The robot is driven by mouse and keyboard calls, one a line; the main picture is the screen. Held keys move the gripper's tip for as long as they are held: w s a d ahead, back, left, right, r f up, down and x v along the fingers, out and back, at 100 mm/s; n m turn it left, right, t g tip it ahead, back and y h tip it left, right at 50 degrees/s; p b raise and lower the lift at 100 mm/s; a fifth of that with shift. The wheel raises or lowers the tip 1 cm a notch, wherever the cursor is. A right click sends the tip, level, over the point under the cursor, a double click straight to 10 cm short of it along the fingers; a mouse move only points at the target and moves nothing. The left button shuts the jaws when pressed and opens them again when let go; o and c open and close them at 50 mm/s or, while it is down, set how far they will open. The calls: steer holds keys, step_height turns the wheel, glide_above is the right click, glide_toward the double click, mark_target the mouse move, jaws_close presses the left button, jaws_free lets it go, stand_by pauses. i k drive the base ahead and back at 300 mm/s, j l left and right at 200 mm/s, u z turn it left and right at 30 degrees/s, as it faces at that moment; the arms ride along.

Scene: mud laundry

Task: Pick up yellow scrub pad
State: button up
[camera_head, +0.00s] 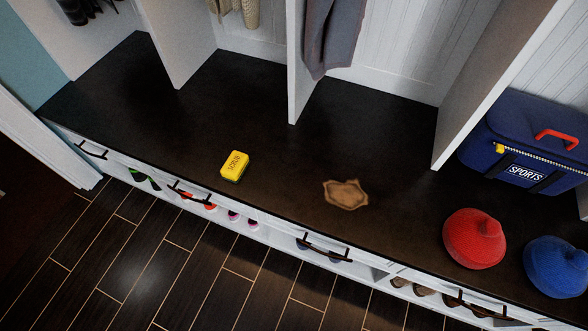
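The yellow scrub pad (236,164) lies on the dark bench top (150,110), a little left of the picture's middle and close to the bench's front edge. It is a small rounded block with dark lettering on its upper face and a darker underside. Nothing touches it or covers it. My gripper is not in view.
A brown, irregular flat item (346,194) lies to the pad's right. A red round item (474,238), a blue one (556,266) and a blue sports bag (525,150) stand further right. White dividers (300,60) rise behind. Drawer handles (188,191) line the front.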

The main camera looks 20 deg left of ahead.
mark_target(233, 168)
steer(key=i+j+u, duration=0.1)
steer(key=j, duration=0.7)
steer(key=i+j+u, duration=0.15)
steer(key=j, duration=0.25)
steer(key=i+j, duration=0.15)
steer(key=j, duration=0.25)
steer(key=i+j+u, duration=0.15)
steer(key=j, duration=0.25)
steer(key=i+j, duration=0.1)
steer(key=j, duration=0.3)
steer(key=i+j+u, duration=0.15)
steer(key=j, duration=0.25)
